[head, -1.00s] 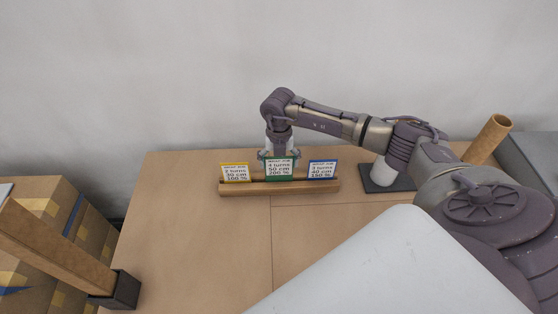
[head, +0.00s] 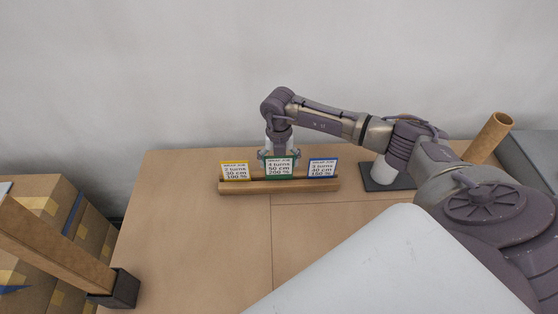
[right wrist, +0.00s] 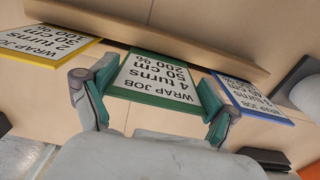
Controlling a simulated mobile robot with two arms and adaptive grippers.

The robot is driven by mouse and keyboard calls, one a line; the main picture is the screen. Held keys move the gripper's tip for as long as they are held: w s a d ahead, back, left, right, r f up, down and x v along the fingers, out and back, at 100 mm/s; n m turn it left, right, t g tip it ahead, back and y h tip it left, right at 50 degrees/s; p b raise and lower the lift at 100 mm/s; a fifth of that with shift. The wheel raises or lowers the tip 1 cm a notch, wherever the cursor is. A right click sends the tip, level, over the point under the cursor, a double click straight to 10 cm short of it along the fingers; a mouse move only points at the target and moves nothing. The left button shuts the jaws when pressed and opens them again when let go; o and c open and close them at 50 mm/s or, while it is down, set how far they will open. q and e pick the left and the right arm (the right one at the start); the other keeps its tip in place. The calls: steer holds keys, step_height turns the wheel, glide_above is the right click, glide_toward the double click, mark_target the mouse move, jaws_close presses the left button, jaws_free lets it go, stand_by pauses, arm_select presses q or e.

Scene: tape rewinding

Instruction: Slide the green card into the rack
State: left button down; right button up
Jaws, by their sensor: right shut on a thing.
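The green card (head: 280,168) reads "wrap job, 4 turns, 50 cm, 200 %". It stands at the middle of the wooden rack (head: 325,186), between the yellow card (head: 234,171) and the blue card (head: 323,169). My right gripper (head: 279,156) comes down behind it. In the right wrist view my right gripper (right wrist: 152,88) has one finger at each side edge of the green card (right wrist: 158,78) and is shut on it. The card's lower edge meets the rack (right wrist: 190,50); I cannot tell how deep it sits. My left gripper is not in view.
A cardboard tube (head: 488,138) stands at the right of the table (head: 200,225). A white cylinder on a dark base (head: 382,182) is behind my right arm. Cardboard boxes (head: 50,208) are at the left. The table in front of the rack is clear.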

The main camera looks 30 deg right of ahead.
steer(key=shift+f+b, duration=0.45)
steer(key=shift+f, duration=0.2)
steer(key=o, duration=0.7)
steer(key=shift+o, duration=0.2)
steer(key=shift+r, duration=0.15)
step_height(320, 180, up, 8)
steer(key=p, duration=0.6)
step_height(320, 180, up, 12)
stand_by(0.4)
